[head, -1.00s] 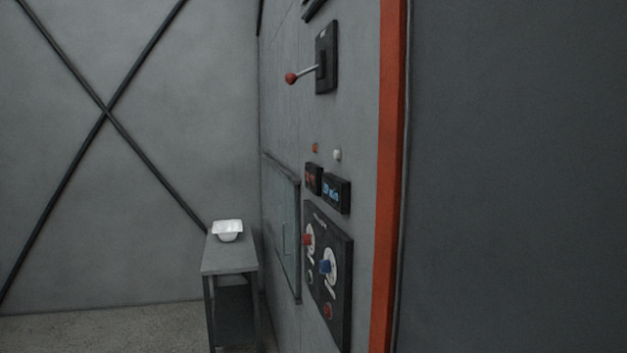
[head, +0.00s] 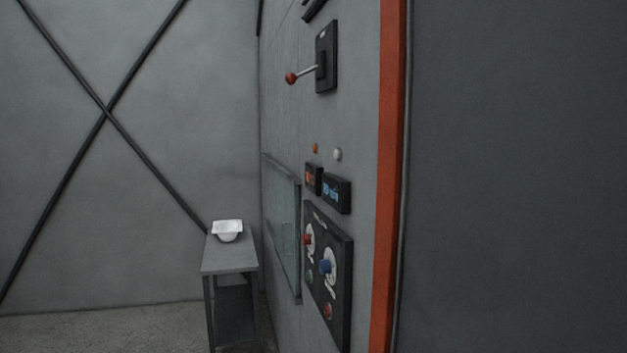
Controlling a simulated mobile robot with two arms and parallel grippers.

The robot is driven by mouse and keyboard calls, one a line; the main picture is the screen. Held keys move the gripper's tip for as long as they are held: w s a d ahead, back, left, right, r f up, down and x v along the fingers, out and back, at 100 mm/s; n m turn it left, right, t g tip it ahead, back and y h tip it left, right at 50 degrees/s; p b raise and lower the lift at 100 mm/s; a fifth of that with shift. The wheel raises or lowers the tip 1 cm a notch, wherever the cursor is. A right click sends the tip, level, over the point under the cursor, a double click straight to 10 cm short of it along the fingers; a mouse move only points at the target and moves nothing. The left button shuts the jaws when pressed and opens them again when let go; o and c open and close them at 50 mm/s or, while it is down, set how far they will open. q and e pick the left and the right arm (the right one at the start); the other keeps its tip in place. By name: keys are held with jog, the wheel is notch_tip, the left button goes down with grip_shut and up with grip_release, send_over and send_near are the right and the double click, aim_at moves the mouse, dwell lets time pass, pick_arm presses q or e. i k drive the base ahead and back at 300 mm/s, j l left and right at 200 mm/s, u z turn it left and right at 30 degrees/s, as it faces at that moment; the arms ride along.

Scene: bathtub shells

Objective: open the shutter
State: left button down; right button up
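A lever with a red ball knob (head: 291,78) sticks out to the left from a black plate (head: 328,58) high on the grey wall panel. Below it are an orange light (head: 315,148) and a white light (head: 337,154). Two small displays (head: 336,194) sit above a black control panel (head: 341,300) with a red knob (head: 307,239) and a blue knob (head: 325,266). At the right a large dark grey surface (head: 515,180) lies beyond an orange upright strip (head: 388,180); I cannot tell whether it is the shutter. Neither gripper shows.
A small grey table (head: 230,256) with a white bowl-shaped shell (head: 228,230) stands by the wall. A glassy window (head: 283,225) is set in the panel behind the controls. Dark crossed braces (head: 104,113) run over the back wall. The floor (head: 110,330) at the left is clear.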

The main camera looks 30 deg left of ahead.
aim_at(287, 214)
jog(key=u, duration=1.3)
